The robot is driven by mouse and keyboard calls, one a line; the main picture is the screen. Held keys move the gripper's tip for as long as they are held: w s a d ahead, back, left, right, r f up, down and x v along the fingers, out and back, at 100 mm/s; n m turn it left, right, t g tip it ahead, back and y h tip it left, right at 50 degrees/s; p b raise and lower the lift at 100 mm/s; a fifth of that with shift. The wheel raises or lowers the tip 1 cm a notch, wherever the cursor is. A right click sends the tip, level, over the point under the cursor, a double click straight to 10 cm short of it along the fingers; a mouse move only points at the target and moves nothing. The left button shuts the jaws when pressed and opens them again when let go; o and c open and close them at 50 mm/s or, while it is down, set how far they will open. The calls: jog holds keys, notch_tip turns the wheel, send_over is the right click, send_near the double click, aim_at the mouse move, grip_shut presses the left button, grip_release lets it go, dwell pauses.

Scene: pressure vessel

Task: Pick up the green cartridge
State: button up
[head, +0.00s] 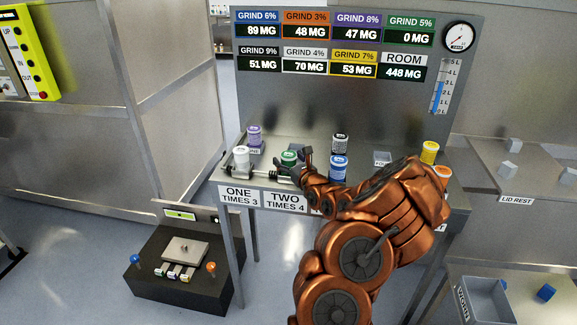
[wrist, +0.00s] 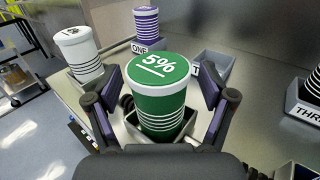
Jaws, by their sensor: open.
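The green cartridge (wrist: 158,108) stands upright in a grey holder (wrist: 145,136) on the metal bench. Its green lid with a white rim reads "5%". In the head view the green cartridge (head: 288,158) shows behind the "TWO" label, partly beside my gripper (head: 292,168). In the wrist view my gripper (wrist: 158,100) is open, with one finger on each side of the cartridge. Gaps seem to show between the fingers and its sides. The cartridge's lowest part is hidden in the holder.
A white cartridge (wrist: 78,50) stands close on the left and a purple one (wrist: 146,22) behind. An empty holder (wrist: 212,70) lies behind right. Black (head: 340,144) and blue (head: 338,168) cartridges stand to the right, with yellow (head: 429,152) and orange (head: 441,175) ones further right.

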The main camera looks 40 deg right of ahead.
jog(key=c, duration=1.5)
